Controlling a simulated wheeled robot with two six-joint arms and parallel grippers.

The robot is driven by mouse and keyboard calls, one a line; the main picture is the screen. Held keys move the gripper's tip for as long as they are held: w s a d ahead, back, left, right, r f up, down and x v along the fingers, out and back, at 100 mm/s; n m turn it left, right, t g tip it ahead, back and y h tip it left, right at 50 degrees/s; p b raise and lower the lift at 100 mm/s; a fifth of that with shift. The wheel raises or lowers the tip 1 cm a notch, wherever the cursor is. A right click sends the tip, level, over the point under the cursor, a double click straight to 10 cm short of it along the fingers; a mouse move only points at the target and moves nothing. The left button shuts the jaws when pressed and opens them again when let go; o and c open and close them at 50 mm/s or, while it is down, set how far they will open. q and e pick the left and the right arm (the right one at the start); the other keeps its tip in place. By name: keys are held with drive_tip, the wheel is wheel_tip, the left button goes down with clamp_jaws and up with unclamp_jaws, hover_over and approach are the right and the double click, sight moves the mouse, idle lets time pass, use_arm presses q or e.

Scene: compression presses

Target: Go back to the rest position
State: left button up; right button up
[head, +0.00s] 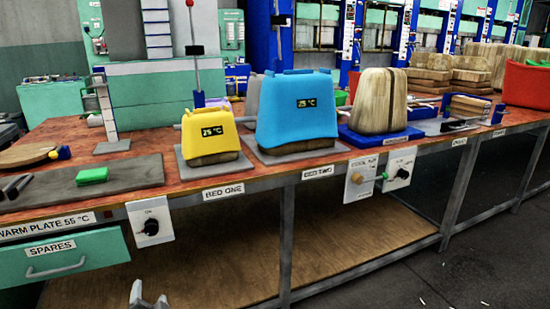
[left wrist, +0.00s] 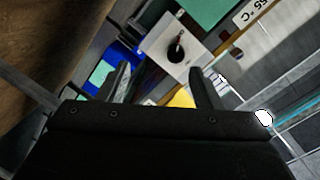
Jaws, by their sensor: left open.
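My left gripper (head: 148,297) shows at the bottom edge of the head view, low in front of the bench and apart from it. Its two fingers stand apart with nothing between them. In the left wrist view the open fingers (left wrist: 160,82) frame a tilted view of the bench front, with a white knob panel (left wrist: 174,48) beyond. My right gripper is not in either view.
The bench (head: 262,179) carries a yellow press cover (head: 211,140) on bed one, a blue one (head: 296,115) on bed two and a wooden block (head: 378,100). A green block (head: 92,175) lies on the warm plate (head: 140,170). Below is a wooden shelf (head: 350,240).

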use_arm(q)
drive_tip(key=s+f+n+g+h, duration=0.35)
drive_tip(key=s+f+g, duration=0.25)
drive_tip(key=s+f, duration=0.75)
drive_tip(key=s+d+f+n+g+h, duration=0.2)
drive_tip(key=s+d+f+g+h, duration=0.15)
drive_tip(key=s, duration=0.55)
drive_tip(key=s+d+f+n+g+h, duration=0.1)
drive_tip(key=s+d+f+g+h, duration=0.15)
drive_tip(key=s+f, duration=0.45)
drive_tip(key=s+a+f+y+p, duration=0.2)
drive_tip(key=s+f+p, duration=0.3)
drive_tip(key=p, duration=0.8)
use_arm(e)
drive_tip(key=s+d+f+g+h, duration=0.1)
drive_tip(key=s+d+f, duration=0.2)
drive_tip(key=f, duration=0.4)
use_arm(q)
drive_tip(key=s+a+f+g+p, duration=0.1)
drive_tip(key=s+a+p, duration=0.1)
drive_tip(key=s+p, duration=0.7)
drive_tip(key=shift+s+m, duration=0.35)
drive_tip(key=shift+s, duration=0.1)
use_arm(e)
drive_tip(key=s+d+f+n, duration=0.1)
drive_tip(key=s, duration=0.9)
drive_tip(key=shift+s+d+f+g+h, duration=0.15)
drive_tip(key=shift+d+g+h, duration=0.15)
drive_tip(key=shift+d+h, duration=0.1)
